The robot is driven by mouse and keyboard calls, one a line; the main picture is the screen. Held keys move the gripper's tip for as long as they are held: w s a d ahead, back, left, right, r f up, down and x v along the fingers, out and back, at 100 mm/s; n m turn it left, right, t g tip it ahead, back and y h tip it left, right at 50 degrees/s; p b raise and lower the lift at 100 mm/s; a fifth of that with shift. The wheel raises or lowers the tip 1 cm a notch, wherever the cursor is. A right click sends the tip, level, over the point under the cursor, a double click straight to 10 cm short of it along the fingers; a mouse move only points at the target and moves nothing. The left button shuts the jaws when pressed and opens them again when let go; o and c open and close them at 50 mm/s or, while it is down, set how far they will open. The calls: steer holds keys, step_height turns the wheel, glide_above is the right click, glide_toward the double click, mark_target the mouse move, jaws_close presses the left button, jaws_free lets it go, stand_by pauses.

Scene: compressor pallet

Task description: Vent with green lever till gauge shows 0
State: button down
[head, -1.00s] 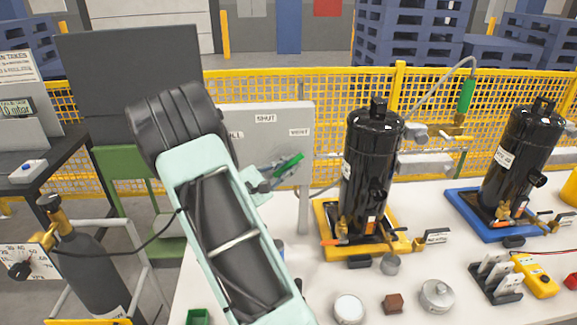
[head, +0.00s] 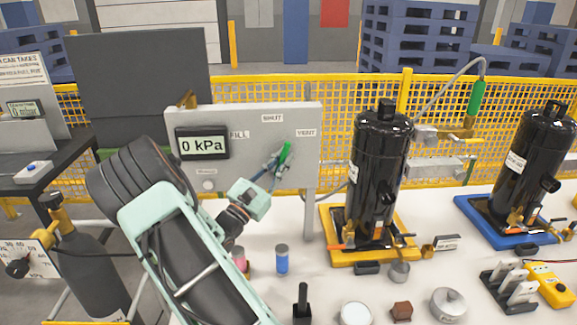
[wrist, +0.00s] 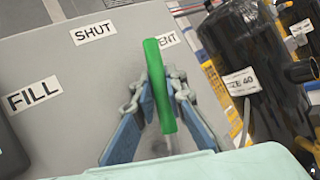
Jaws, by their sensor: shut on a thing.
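The grey valve panel (head: 240,125) stands upright at the back of the table, with labels FILL, SHUT and VENT. Its gauge display (head: 202,143) reads 0 kPa. The green lever (head: 285,155) points up, between the SHUT and VENT labels and nearer VENT. In the wrist view the green lever (wrist: 158,85) partly covers the VENT label. My gripper (head: 276,162) is at the lever, and in the wrist view its blue fingers (wrist: 160,110) are on both sides of it, closed on it.
A black compressor (head: 380,170) in a yellow tray (head: 345,259) stands right of the panel. Another black compressor (head: 530,165) is in a blue tray (head: 490,232) farther right. Small jars, blocks and a yellow meter (head: 552,288) lie along the table front.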

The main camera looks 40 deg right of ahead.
steer(key=shift+w+a+r+n+t+h, duration=0.1)
steer(key=shift+w+a+n+t+h, duration=0.2)
steer(key=shift+n+t, duration=0.45)
steer(key=shift+w+a+n+t+y, duration=0.1)
steer(key=shift+a+n+t, duration=0.35)
steer(key=shift+n, duration=0.4)
steer(key=shift+w+a+r+n+t+h, duration=0.1)
steer(key=shift+w+a+n+t+h, duration=0.15)
steer(key=shift+n+t, duration=0.5)
steer(key=c, duration=2.2)
jaws_free()
steer(key=v, duration=1.2)
